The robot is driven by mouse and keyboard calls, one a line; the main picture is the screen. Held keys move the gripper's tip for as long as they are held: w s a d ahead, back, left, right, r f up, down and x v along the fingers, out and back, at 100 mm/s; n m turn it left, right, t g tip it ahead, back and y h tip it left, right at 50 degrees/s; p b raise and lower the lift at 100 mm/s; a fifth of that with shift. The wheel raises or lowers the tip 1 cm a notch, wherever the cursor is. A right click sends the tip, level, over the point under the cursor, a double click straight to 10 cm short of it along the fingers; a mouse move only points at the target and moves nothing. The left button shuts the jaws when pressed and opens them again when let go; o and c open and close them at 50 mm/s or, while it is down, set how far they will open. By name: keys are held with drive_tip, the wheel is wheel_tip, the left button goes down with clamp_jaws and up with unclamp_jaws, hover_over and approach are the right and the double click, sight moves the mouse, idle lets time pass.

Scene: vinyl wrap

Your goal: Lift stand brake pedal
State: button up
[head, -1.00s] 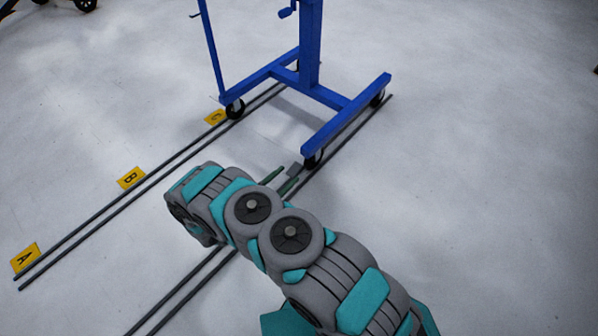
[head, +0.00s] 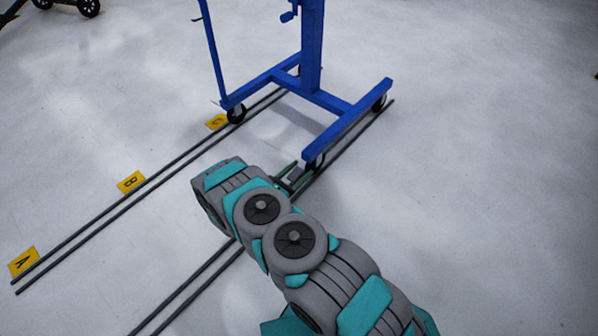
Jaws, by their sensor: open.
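The blue stand (head: 340,128) is upright on dark wheels at the top centre. Its near front caster (head: 315,160) is at the end of the right-hand leg. A small grey brake pedal (head: 294,177) sticks out beside this caster, toward my arm, and is partly hidden. My gripper (head: 299,172) is largely hidden behind my wrist. Its thin dark green fingers show apart on either side of the pedal, close to the caster. I cannot tell whether they touch the pedal.
Two pairs of dark floor rails (head: 185,290) run diagonally under the stand. Yellow markers A (head: 24,262), B (head: 131,182) and C (head: 216,122) lie along the left pair. Another wheeled thing (head: 88,6) is at the top left. The right floor is clear.

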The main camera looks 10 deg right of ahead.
drive_tip(key=shift+c, duration=0.4)
clamp_jaws()
drive_tip(key=shift+r, duration=0.1)
drive_tip(key=shift+r+g+y+p, duration=0.25)
drive_tip(key=shift+g+y+p, duration=0.25)
drive_tip(key=shift+y+p, duration=0.3)
drive_tip(key=g+y+p, duration=0.1)
drive_tip(key=g+y, duration=0.1)
drive_tip(key=shift+a+r+y, duration=0.1)
drive_tip(key=shift+y, duration=0.2)
drive_tip(key=shift+s+g+y, duration=0.15)
drive_tip(key=shift+g+y, duration=0.15)
drive_tip(key=shift+a, duration=0.1)
